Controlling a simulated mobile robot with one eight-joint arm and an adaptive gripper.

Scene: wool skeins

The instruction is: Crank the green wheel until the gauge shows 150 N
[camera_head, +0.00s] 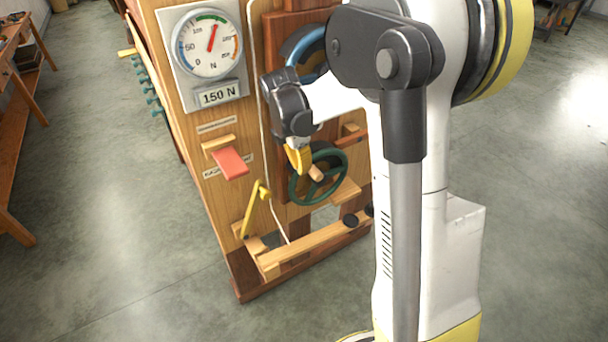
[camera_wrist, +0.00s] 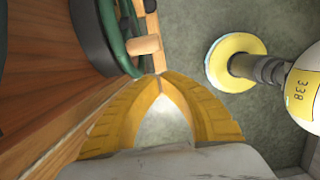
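The green wheel (camera_head: 293,188) is mounted low on the wooden panel, with a pale wooden crank handle (camera_head: 317,173) sticking out. Its rim (camera_wrist: 118,40) and handle (camera_wrist: 146,45) also show in the wrist view. The round gauge (camera_head: 192,60) is at the panel's upper left; its red needle (camera_head: 212,38) points up and slightly right, by the green band. A plate (camera_head: 219,95) under it reads 150 N. My gripper (camera_head: 302,171) has yellow fingers beside the handle. In the wrist view its fingertips (camera_wrist: 160,78) meet just short of the handle, with nothing seen between them.
A blue wheel (camera_head: 303,43) sits above, partly hidden by my arm. A red paddle (camera_head: 230,164) and a yellow lever (camera_head: 252,209) are left of the green wheel. A wooden rail (camera_head: 315,247) juts out below. Open floor lies in front and left.

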